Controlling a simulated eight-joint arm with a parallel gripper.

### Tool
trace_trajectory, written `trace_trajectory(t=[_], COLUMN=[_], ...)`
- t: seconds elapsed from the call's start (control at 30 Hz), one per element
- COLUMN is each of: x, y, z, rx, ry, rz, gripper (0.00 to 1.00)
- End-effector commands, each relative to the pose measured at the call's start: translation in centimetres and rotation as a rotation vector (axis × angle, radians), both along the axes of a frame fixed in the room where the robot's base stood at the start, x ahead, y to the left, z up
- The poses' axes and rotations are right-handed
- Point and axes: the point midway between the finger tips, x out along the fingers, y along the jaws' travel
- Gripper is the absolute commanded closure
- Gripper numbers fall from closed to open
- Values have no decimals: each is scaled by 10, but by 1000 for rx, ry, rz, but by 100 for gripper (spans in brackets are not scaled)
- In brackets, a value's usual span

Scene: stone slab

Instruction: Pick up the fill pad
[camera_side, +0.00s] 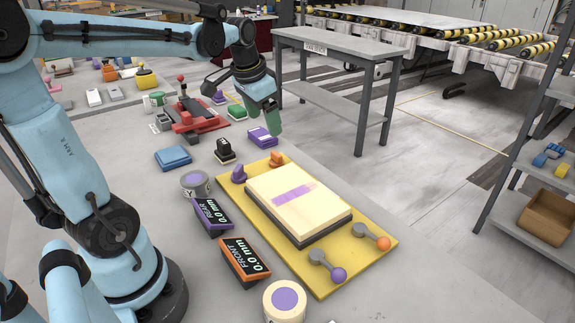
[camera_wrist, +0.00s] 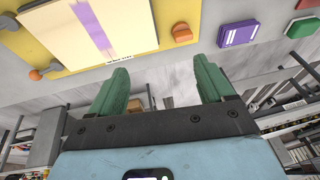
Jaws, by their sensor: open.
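No thing in view reads clearly as the fill pad. A purple block with a white label (camera_side: 263,138) lies on the grey surface behind the yellow board; it also shows in the wrist view (camera_wrist: 238,34). A flat blue pad (camera_side: 173,157) lies farther left. My gripper (camera_side: 271,117) has green fingers and is above and close to the purple block in the side view. In the wrist view my gripper (camera_wrist: 160,85) is open, with nothing between its fingers. Whether it touches anything is not clear.
A cream slab with a purple stripe (camera_side: 320,212) sits on a yellow board (camera_side: 382,249) with orange and purple knobs. Two displays, REAR (camera_side: 211,215) and FRONT (camera_side: 244,259), stand at its left. A black stamp-like block (camera_side: 224,151) and red fixture (camera_side: 192,118) stand near.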

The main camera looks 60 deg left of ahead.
Motion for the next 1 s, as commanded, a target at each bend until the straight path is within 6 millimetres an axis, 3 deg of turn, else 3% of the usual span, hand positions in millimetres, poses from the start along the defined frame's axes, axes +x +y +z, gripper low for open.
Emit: trace_trajectory(t=[0.03,0.3,0.5,0.6,0.77,1.0], x=[4,1,-15,-21,-24,-23], y=[23,128,184,197,203,203], z=[1,-13,-28,-33,-43,-81], rx=[-2,-50,-101,-117,-125,-124], ry=[33,196,269,287,296,295], rz=[12,15,7,3,-1,-1], gripper=[19,19,19,19,19,19])
